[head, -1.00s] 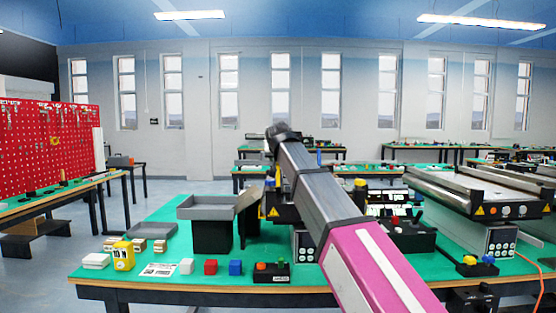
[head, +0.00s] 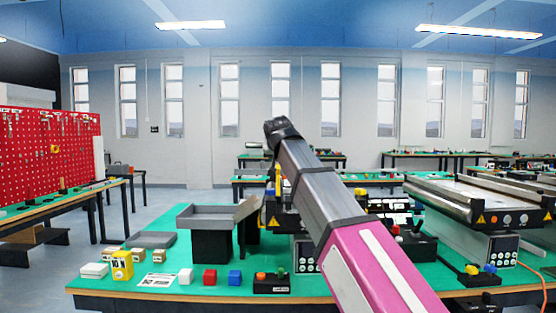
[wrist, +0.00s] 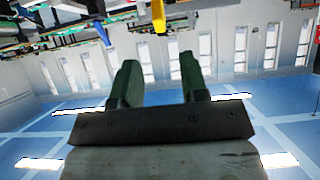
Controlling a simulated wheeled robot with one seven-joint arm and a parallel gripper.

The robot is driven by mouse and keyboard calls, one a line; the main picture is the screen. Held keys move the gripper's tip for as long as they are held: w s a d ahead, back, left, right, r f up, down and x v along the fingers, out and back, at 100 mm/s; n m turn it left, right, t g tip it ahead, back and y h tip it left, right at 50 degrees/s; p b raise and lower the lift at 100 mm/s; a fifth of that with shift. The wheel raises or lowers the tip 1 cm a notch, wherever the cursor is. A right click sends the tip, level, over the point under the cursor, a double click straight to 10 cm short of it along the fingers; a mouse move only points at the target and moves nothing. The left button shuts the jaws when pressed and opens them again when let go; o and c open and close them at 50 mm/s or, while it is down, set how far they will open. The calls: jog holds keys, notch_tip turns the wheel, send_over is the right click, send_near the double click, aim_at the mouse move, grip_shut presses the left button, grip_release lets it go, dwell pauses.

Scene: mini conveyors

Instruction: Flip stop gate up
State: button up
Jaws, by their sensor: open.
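My gripper (wrist: 157,80) shows in the wrist view with its two dark green fingers apart and nothing between them. A yellow upright piece (wrist: 158,16) stands beyond the fingertips at the top of that upside-down view, apart from them. It may be the stop gate, but I cannot tell. In the head view a yellow piece (head: 278,181) shows at the left end of the conveyor, just beside my arm. My arm covers much of this conveyor, and my gripper is hidden there.
A larger conveyor (head: 480,200) stands at the right. A red pegboard (head: 45,155) is at the left.

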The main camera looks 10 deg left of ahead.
aim_at(278, 168)
jog(key=w+f+g, duration=0.1)
jog(key=w+f, duration=0.1)
jog(key=w, duration=0.1)
jog(key=w+a+f, duration=0.1)
jog(key=w+f, duration=0.1)
jog(key=w, duration=0.1)
jog(key=w+a+f+g, duration=0.1)
jog(key=w+f, duration=0.1)
jog(key=w, duration=0.1)
jog(key=shift+g, duration=0.3)
grip_shut()
